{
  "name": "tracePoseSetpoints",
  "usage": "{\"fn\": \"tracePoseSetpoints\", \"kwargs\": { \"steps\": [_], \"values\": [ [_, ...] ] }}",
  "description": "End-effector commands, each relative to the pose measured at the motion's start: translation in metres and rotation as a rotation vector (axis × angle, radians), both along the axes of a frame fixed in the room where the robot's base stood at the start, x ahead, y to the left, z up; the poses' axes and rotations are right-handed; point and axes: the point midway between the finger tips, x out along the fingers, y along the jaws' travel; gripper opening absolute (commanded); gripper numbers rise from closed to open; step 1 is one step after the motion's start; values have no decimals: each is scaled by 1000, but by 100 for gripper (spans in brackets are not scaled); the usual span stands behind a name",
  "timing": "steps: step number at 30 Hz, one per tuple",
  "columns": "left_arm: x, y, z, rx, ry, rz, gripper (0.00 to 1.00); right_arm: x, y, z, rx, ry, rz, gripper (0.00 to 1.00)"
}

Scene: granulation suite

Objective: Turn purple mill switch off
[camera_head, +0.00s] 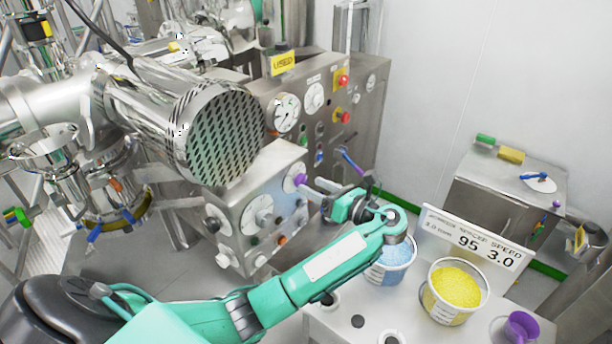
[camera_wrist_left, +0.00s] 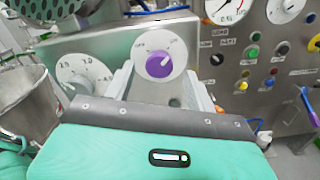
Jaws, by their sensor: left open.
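The purple mill switch (camera_wrist_left: 159,64) is a purple knob on a round white dial, on the front of a steel control box (camera_head: 238,197). In the head view the switch (camera_head: 299,180) sits at the upper right of that box. My left gripper (camera_head: 312,186) reaches in from the right of the box with its fingertips close to the knob. In the left wrist view the open fingers (camera_wrist_left: 160,85) stand on either side of the dial's lower part. I cannot tell whether they touch the knob. My right gripper is not in view.
A larger panel (camera_head: 310,100) with gauges, buttons and red stops stands behind the box. A perforated steel drum (camera_head: 222,133) overhangs it at the left. Tubs of blue granules (camera_head: 390,262) and yellow granules (camera_head: 456,288) and a purple cup (camera_head: 521,326) stand on the table at right.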

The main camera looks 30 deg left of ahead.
Motion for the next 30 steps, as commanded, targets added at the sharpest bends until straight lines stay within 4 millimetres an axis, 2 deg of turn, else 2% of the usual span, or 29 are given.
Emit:
{"fn": "tracePoseSetpoints", "kwargs": {
  "steps": [3, 7, 18, 20, 25, 30],
  "values": [
    [1, 19, 3, 2, 2, 2, 56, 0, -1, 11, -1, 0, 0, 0],
    [2, 31, 1, 0, 2, 1, 56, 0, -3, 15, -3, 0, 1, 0],
    [3, 36, 0, 0, 0, 0, 56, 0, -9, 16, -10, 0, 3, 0],
    [3, 36, 0, 0, 0, 0, 46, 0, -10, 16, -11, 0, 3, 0],
    [3, 36, 0, 0, 0, 0, 13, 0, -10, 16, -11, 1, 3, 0],
    [3, 36, 0, -1, -4, 0, 11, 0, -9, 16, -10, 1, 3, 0]
  ]
}}
